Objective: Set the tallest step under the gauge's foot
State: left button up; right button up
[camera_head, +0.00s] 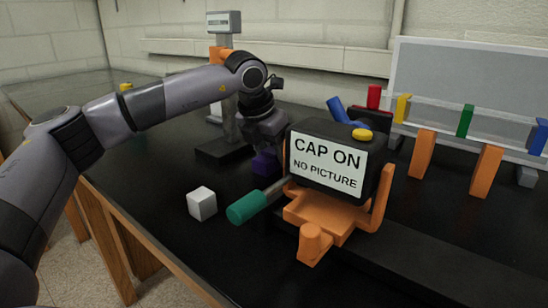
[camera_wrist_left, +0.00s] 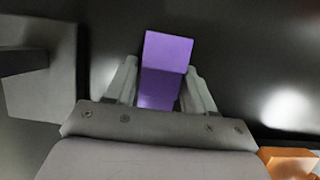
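A purple block (camera_head: 265,163), the only step-like piece I can make out, is below my left gripper (camera_head: 264,142), low over the black bench. The gauge (camera_head: 224,22) looks like the grey stand with a display head, behind my left arm. Its dark base (camera_head: 222,150) is left of and behind the block; the arm partly hides its column and foot. My right gripper is not in view.
A black box labelled "CAP ON NO PICTURE" (camera_head: 328,163) sits in an orange holder (camera_head: 325,214) just right of the gripper. A green-handled tool (camera_head: 248,207) and white cube (camera_head: 202,203) lie in front. Orange supports (camera_head: 486,171) stand at right.

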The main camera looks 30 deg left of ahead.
aim_at(272, 150)
pick_arm(q)
jog(key=c, duration=0.6)
jog(key=shift+r, duration=0.1)
notch_tip(272, 150, up, 20)
jog(key=p, duration=0.3)
jog(key=shift+p, duration=0.3)
